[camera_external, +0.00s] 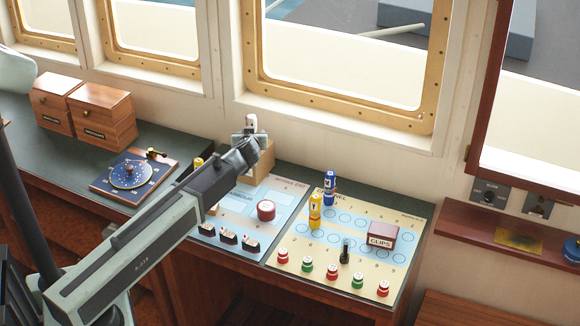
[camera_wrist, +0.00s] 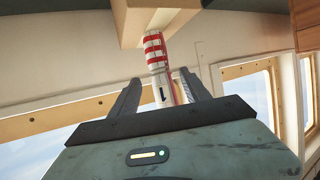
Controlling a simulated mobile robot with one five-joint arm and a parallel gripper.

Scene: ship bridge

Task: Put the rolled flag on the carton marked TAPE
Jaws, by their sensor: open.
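My gripper (camera_external: 248,146) is at the back of the desk, near the wall under the window, beside a pale wooden block or rack (camera_external: 260,163). In the wrist view my gripper's two dark fingers (camera_wrist: 160,95) are apart. A red-and-white striped roll (camera_wrist: 154,50), which looks like the rolled flag, shows between and beyond the fingers; I cannot tell whether they touch it. A pale wooden piece (camera_wrist: 138,22) is at its far end. No carton marked TAPE can be read; my arm hides part of the left chart board.
A dark red carton marked CLIPS (camera_external: 381,235) stands on the right board. Blue (camera_external: 330,187) and yellow (camera_external: 315,210) upright rolls stand near it. A round red object (camera_external: 266,210) sits on the left board. Wooden boxes (camera_external: 103,113) and a blue dial plate (camera_external: 130,175) are left.

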